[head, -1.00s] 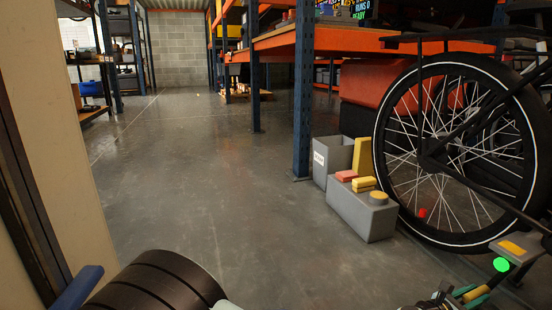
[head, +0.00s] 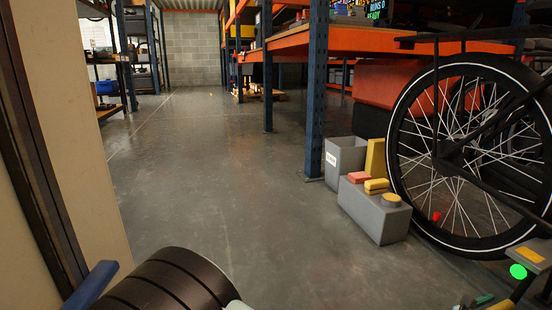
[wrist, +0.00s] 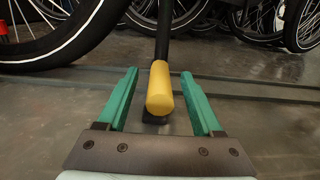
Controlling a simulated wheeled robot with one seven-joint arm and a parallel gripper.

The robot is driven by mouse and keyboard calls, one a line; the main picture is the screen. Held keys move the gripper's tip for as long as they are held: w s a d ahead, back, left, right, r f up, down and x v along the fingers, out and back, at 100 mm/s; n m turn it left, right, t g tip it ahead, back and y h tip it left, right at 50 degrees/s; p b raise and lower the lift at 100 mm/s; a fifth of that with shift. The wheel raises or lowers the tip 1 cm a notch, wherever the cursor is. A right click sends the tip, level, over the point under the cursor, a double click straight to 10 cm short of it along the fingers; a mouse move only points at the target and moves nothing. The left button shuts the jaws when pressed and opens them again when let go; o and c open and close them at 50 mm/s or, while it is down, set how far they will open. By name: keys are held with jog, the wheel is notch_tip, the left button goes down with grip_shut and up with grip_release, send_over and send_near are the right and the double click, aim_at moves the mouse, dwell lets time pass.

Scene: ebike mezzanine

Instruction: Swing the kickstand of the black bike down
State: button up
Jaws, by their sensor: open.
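The black bike (head: 462,165) stands at the right of the head view, cut off by the picture edge. Its kickstand shows in the wrist view as a black leg with a yellow end (wrist: 160,90) and a dark foot below. My gripper (wrist: 160,74) has two green fingers, spread wide, one on each side of the yellow end. A gap shows on both sides, so the fingers look apart from it. In the head view only a small part of my gripper shows at the bottom right edge, and the kickstand's full angle is not clear there.
A grey block (head: 375,212) with yellow and red pieces and a grey bin (head: 345,158) stand left of the wheel. A blue rack post (head: 317,90) rises behind them. A beige panel (head: 65,120) is close on the left. The middle floor (head: 220,180) is clear.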

jog(key=shift+p+v, duration=1.5)
jog(key=shift+v, duration=3.05)
